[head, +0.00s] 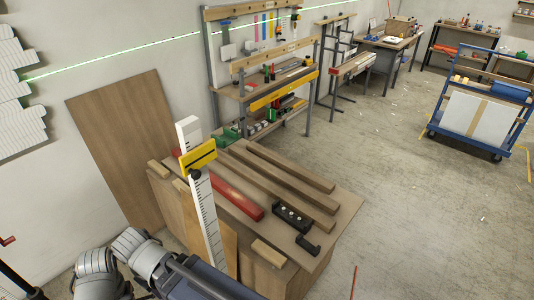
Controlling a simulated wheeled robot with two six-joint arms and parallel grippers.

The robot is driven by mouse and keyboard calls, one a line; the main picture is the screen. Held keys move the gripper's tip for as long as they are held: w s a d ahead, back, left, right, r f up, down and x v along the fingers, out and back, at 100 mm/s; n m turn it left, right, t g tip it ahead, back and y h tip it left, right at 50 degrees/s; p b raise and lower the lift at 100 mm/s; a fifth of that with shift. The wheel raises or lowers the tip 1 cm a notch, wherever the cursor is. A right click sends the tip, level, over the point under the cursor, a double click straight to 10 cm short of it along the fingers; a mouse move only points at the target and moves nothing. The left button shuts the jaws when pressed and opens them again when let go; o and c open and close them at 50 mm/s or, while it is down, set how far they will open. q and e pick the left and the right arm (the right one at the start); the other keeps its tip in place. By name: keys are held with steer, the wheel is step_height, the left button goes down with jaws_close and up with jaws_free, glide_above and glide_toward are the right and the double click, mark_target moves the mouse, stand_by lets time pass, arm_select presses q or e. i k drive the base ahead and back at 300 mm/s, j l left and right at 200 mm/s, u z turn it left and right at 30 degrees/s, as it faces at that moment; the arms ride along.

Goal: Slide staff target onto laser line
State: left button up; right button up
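The white graduated staff (211,222) stands upright, leaning slightly, in front of the workbench. The yellow target (198,157) with a dark slot and a black knob sits on it near the top. The green laser line (120,57) runs across the wall, rising to the right. In this view the target appears below the line. Grey links of my arm show at the bottom left. I see neither gripper's fingers in the view.
The wooden workbench (347,208) holds several timber pieces, a red bar (237,197) and a black bracket-like device (292,216). A plywood sheet (122,138) leans on the wall. A tool rack (262,75) stands behind, and a blue cart (478,115) is at right. Open floor lies right of the bench.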

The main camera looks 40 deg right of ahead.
mark_target(190, 162)
steer(key=l+z, duration=0.15)
steer(key=z, duration=0.2)
steer(key=k+l+z, duration=0.1)
steer(key=z, duration=0.25)
steer(key=k+z, duration=0.15)
